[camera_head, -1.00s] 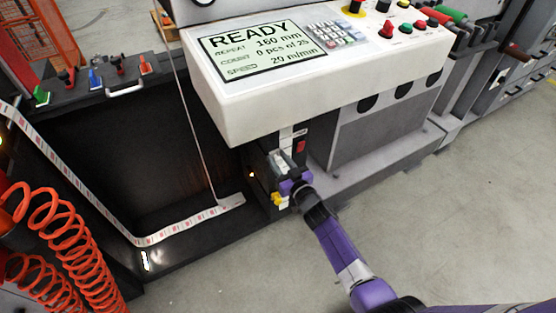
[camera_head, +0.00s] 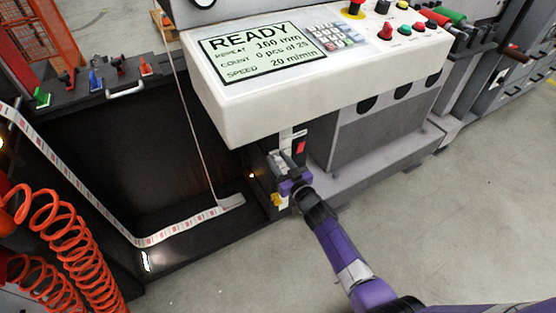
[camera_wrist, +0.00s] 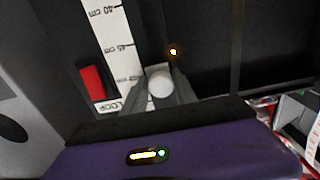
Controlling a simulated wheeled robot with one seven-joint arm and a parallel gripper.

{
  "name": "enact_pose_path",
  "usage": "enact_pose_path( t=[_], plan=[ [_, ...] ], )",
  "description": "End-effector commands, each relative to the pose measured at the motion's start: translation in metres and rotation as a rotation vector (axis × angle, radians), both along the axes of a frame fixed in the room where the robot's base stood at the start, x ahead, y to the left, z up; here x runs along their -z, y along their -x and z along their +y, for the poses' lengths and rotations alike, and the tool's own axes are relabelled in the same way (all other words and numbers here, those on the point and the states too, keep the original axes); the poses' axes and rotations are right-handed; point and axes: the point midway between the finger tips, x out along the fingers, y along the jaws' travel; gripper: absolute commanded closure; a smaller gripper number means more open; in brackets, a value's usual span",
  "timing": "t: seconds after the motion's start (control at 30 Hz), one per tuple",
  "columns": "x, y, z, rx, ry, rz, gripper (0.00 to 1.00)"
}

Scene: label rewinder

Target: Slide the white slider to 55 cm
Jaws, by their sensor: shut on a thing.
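The white slider's round knob (camera_wrist: 160,83) sits between the two fingertips of my gripper (camera_wrist: 160,88) in the wrist view, and the gripper is shut on it. A white scale strip (camera_wrist: 112,40) runs beside the knob, with 40 cm and 45 cm readable. The knob is below the 45 cm mark in the picture; the lower marks are partly covered by a finger, so its exact reading cannot be told. In the head view my gripper (camera_head: 284,168) is at the dark post under the control panel, and the knob is hidden.
A red block (camera_wrist: 92,83) is left of the scale. The white control panel (camera_head: 290,100) overhangs my gripper and its display reads READY. A label web (camera_head: 95,205) runs at the left, near orange coiled hoses (camera_head: 75,250). The floor at right is clear.

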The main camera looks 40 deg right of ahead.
Motion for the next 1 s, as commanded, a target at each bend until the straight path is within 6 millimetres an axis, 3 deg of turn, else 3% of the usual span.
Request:
enact_pose_path(
  t=[0.03, 0.4, 0.77, 0.8, 0.87, 1.0],
  plan=[
    [-0.008, -0.003, 0.009, -0.018, 0.002, -0.001, 1.0],
    [-0.046, -0.003, 0.01, -0.02, 0.002, -0.001, 1.0],
    [-0.046, -0.002, 0.01, -0.019, 0.002, -0.001, 1.0],
    [-0.046, -0.002, 0.01, -0.019, 0.002, -0.001, 0.62],
    [-0.045, -0.002, 0.009, -0.018, 0.002, 0.0, 0.51],
    [-0.046, -0.002, 0.007, -0.013, 0.001, -0.001, 0.48]
  ],
)
